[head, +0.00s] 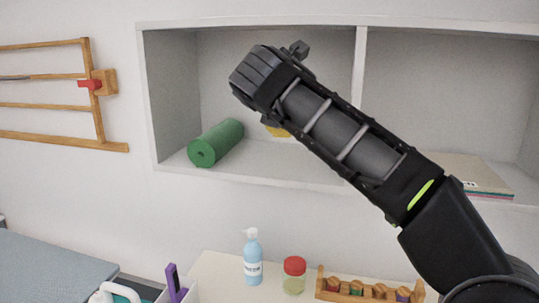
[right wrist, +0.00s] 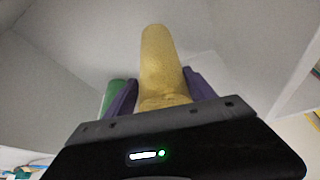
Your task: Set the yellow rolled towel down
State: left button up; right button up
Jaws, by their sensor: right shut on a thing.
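The yellow rolled towel (right wrist: 158,50) stands out lengthwise between the purple fingers of my right gripper (right wrist: 160,80), which is shut on it. In the head view only a small piece of the towel (head: 278,132) shows under my right wrist, inside the left compartment of the wall shelf (head: 260,174). My arm hides the rest of it and the fingers. I cannot tell whether the towel touches the shelf floor. My left gripper is not in view.
A green roll (head: 216,143) lies in the same compartment, left of the towel. A divider (head: 359,60) separates the right compartment, which holds flat papers or books (head: 465,172). Below stand a blue pump bottle (head: 253,262), a red-lidded jar (head: 294,275) and a wooden rack (head: 365,291).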

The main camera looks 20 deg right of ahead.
notch_tip(320, 180, down, 4)
jog(key=shift+f+b, duration=0.15)
jog(key=shift+b, duration=0.15)
jog(key=shift+s, duration=0.1)
notch_tip(320, 180, down, 4)
jog(key=shift+f+b, duration=0.1)
jog(key=shift+b, duration=0.2)
jog(key=o, duration=1.6)
jog(key=p+v, duration=0.2)
jog(key=v, duration=1)
